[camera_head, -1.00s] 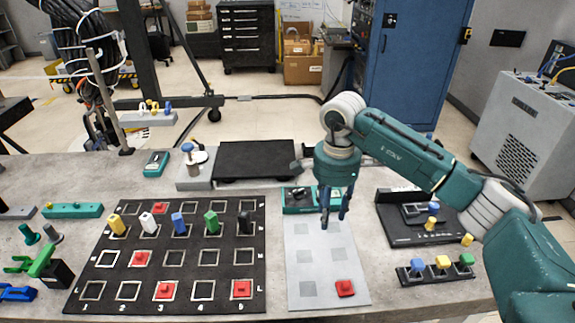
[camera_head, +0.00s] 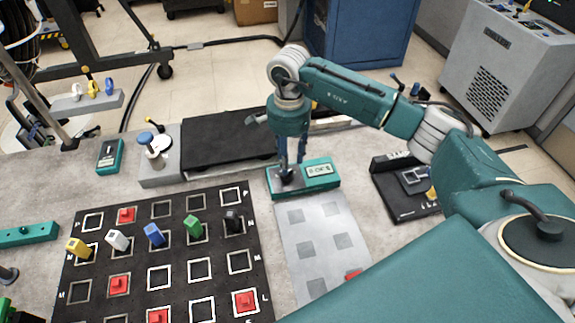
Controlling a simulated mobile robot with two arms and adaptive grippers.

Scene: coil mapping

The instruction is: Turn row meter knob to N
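The row meter is a teal box with a small light display (camera_head: 319,170) on its right half, behind the grey mat. Its dark knob (camera_head: 286,176) is on the left half, partly hidden by my gripper. The knob's pointer and the display text are too small to read. My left gripper is not in view.
A black grid board (camera_head: 180,265) with lettered rows holds several coloured blocks at the front left. A grey mat (camera_head: 312,215) lies in front of the meter. A black-topped scale (camera_head: 215,140) stands behind left. A second teal meter (camera_head: 110,155) is further left.

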